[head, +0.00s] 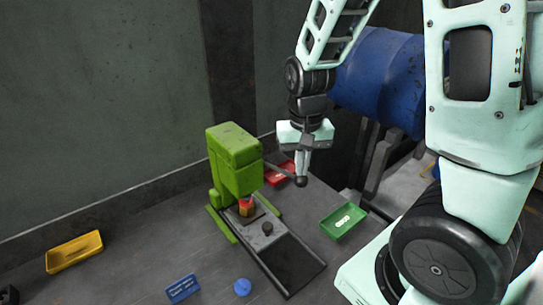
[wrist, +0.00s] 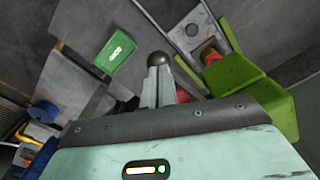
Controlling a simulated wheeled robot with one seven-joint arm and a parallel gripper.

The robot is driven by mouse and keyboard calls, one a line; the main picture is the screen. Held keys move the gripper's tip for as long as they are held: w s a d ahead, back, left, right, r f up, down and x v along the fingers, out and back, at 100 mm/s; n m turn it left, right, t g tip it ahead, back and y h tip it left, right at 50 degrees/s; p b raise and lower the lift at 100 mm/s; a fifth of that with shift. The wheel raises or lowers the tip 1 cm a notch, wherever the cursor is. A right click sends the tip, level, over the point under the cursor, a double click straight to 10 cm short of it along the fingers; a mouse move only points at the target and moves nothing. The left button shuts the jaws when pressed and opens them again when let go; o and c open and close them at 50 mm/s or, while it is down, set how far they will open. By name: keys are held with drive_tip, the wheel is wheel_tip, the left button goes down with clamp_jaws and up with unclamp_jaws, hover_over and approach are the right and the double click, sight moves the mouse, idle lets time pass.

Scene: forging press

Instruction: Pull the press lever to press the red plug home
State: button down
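The green press (head: 233,160) stands on the dark bench; part of it shows at the right of the wrist view (wrist: 262,100). Its grey lever (head: 279,171) slopes down to the right and ends in a dark ball knob (head: 301,181), which the wrist view shows at the fingertips (wrist: 158,59). The red plug (head: 246,203) stands upright under the press head, with a yellowish band near its top; it is partly visible in the wrist view (wrist: 211,56). My gripper (head: 302,174) points down, its fingers close together on the lever at the knob.
A dark slide (head: 290,265) with a round knob runs out in front of the press. A red tray (head: 281,173) lies behind the lever, a green tray (head: 344,221) with pale pieces to the right. A yellow tray (head: 74,252), blue sign (head: 182,288) and blue ball (head: 242,287) lie left and front.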

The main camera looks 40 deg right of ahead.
drive_tip(key=shift+f, duration=0.35)
drive_tip(key=shift+r, duration=0.15)
drive_tip(key=r+p, duration=0.3)
drive_tip(key=shift+w, duration=0.35)
drive_tip(key=shift+f, duration=0.15)
drive_tip(key=r+p, duration=0.1)
drive_tip(key=w+r+p, duration=0.1)
drive_tip(key=shift+w+r, duration=0.15)
drive_tip(key=shift+r, duration=0.25)
drive_tip(key=shift+f, duration=0.1)
drive_tip(key=shift+w, duration=0.1)
